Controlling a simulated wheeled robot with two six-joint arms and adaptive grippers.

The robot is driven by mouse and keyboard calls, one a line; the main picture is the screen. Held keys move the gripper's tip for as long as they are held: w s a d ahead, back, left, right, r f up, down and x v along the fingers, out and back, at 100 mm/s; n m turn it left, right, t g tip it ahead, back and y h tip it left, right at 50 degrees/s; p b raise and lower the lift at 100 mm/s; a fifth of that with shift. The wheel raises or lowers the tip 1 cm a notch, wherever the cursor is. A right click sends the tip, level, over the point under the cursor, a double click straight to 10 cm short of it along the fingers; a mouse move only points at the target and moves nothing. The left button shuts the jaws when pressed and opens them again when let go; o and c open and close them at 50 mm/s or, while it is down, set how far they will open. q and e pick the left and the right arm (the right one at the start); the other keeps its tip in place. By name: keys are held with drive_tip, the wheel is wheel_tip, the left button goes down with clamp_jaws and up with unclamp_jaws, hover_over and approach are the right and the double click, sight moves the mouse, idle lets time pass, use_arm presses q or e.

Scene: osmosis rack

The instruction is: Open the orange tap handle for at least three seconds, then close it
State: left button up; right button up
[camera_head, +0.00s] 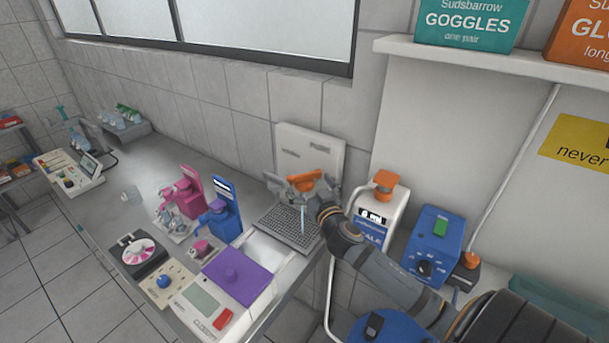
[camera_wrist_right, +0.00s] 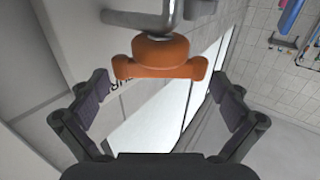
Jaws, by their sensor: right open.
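The orange tap handle (camera_head: 306,177) shows in the head view in front of a white wall panel. In the right wrist view the orange handle (camera_wrist_right: 160,59) is a short crossbar with rounded ends, with a grey metal spout piece behind it. My right gripper (camera_head: 303,186) is at the tap in the head view and partly covers it. In the right wrist view my right gripper (camera_wrist_right: 158,104) is open, its two dark pads wide apart, with the handle ahead between them and apart from both. A thin pale blue streak (camera_head: 302,217) hangs below the tap, like running water. My left gripper is out of view.
A grey drain grid (camera_head: 285,228) lies below the tap. A white device with an orange knob (camera_head: 386,180) and a blue box (camera_head: 437,245) stand to the right.

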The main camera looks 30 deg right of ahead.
drive_tip(key=x, duration=0.3)
drive_tip(key=shift+p, duration=0.4)
drive_tip(key=shift+s, duration=0.1)
drive_tip(key=shift+c, duration=0.4)
drive_tip(key=c, duration=0.7)
drive_tip(key=shift+f+m+h+b, duration=0.15)
drive_tip(key=shift+m+h+b, duration=0.25)
drive_tip(key=shift+h+b, duration=0.25)
drive_tip(key=m+g+h+b, duration=0.4)
drive_tip(key=h+b, duration=0.1)
drive_tip(key=b, duration=0.4)
drive_tip(key=m+g+h+b, duration=0.5)
drive_tip(key=h+b, duration=0.1)
drive_tip(key=b, duration=0.3)
drive_tip(key=shift+a+f, duration=0.1)
drive_tip(key=shift+f, duration=0.1)
drive_tip(key=m+g+b, duration=0.1)
drive_tip(key=m+g+h+b, duration=0.1)
drive_tip(key=g+b, duration=0.1)
drive_tip(key=shift+r, duration=0.25)
drive_tip(key=shift+m+g, duration=0.3)
drive_tip(key=shift+r, duration=0.1)
